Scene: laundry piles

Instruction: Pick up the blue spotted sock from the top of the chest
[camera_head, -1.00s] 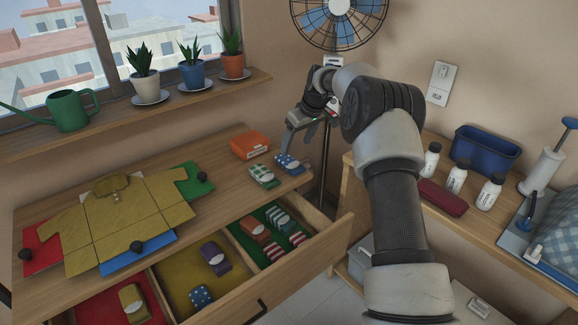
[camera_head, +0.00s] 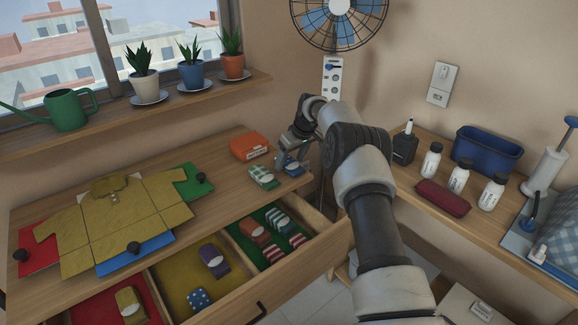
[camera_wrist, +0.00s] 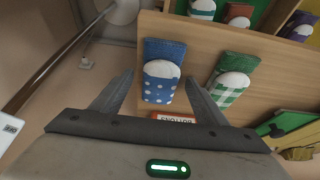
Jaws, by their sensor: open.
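The blue spotted sock (camera_head: 292,169) lies folded on the chest top (camera_head: 225,165) near its back right corner, partly covered by my gripper in the head view. My gripper (camera_wrist: 160,78) is open and empty, with one finger on each side of the sock. In the head view my gripper (camera_head: 288,156) is just above the sock. I cannot tell whether the fingers touch it.
A green checked sock (camera_head: 263,176) lies close beside it, near the right finger in the wrist view. An orange box (camera_head: 250,146) stands behind. The open drawer (camera_head: 262,290) holds several socks, including another blue spotted one (camera_head: 200,298).

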